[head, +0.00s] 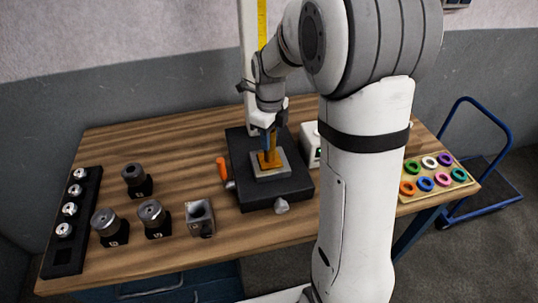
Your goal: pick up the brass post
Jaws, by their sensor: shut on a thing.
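The brass post (268,159) stands upright at the light grey square plate (283,172), on the black base (246,192) in the middle of the table. My gripper (269,147) points down from above and is shut on the upper part of the post. I cannot tell whether the post's foot still touches the plate. My arm comes in from the right and covers part of the table.
A white column with a yellow scale (262,22) rises behind the base. An orange handle (221,167) is at its left. Dark tool holders (152,217) and a black rack (67,258) stand left. A board of coloured rings (434,192) lies right.

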